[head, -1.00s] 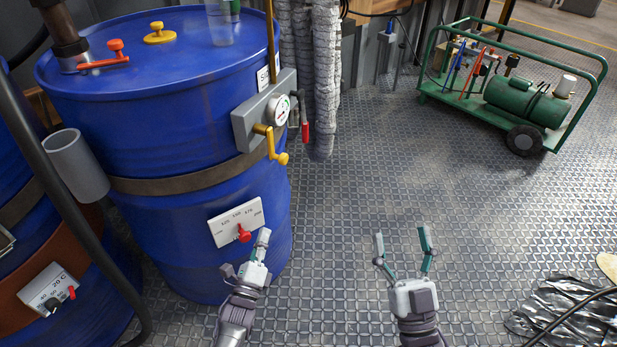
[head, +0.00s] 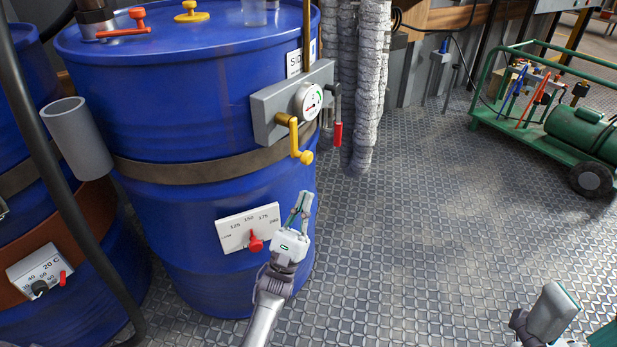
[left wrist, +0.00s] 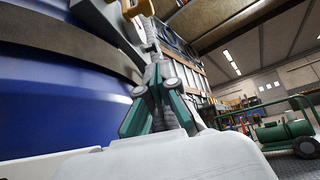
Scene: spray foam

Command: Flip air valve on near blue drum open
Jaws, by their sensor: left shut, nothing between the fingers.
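The near blue drum (head: 190,130) stands at the left in the head view. A grey block (head: 268,118) with a round gauge (head: 309,98) is on its side. A yellow handle (head: 295,140) hangs bent down from the block, and a red-gripped lever (head: 338,133) hangs at its right. Which one is the air valve, I cannot tell. My left gripper (head: 301,204) is shut and empty, below the yellow handle and apart from it. In the left wrist view a yellow handle (left wrist: 136,9) shows above the fingers. My right gripper (head: 580,320) is cut off at the lower right, fingers apart.
A white scale with a red pointer (head: 256,242) is low on the drum, left of my left gripper. A red lever (head: 125,28) and yellow cap (head: 191,13) are on the lid. Wrapped pipes (head: 365,90) stand behind. The floor (head: 430,220) at centre is clear.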

